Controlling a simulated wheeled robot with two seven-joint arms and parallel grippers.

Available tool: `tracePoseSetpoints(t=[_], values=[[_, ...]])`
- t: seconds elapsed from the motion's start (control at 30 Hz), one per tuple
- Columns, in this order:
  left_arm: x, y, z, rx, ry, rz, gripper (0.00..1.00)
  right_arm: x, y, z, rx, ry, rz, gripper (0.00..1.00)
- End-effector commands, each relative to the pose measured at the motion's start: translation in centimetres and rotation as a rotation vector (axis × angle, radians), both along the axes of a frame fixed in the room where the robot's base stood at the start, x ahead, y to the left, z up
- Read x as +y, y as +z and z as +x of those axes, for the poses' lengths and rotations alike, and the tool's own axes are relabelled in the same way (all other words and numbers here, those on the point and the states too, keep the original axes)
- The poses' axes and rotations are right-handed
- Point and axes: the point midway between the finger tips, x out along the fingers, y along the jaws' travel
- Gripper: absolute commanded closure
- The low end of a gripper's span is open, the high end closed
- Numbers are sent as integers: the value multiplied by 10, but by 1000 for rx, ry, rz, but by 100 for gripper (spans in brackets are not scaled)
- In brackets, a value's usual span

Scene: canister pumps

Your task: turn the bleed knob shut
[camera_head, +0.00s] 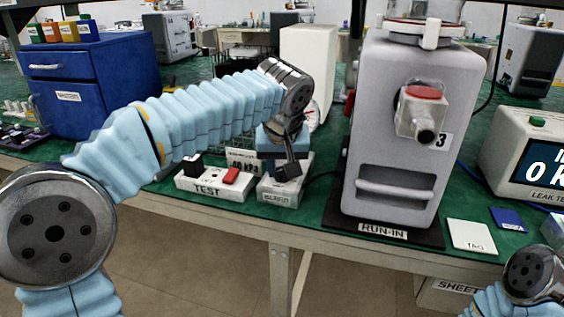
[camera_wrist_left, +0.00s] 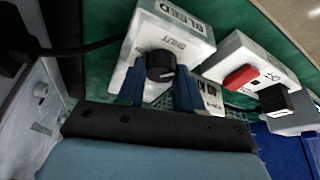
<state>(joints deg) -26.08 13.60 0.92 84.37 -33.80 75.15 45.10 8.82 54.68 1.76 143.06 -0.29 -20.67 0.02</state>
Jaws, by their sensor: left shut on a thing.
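The knob's pointer direction is too dark to tell. My right gripper is out of view.
The white TEST box (camera_head: 208,191) with a red switch (camera_head: 231,176) stands just left of the bleed box. The grey pump (camera_head: 390,150) stands on the black RUN-IN mat (camera_head: 383,232) to the right. A blue drawer cabinet (camera_head: 105,75) is at the left back.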

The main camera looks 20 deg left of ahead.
Motion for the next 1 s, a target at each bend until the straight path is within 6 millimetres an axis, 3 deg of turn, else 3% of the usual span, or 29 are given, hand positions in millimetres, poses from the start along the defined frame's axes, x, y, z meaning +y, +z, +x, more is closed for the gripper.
tracePoseSetpoints(t=[0.5, 1.0], values=[[-2, 2, 1, -2, 420, 0, 95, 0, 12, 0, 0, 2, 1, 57], [-2, 1, 2, -3, 564, -2, 95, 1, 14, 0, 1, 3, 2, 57]])
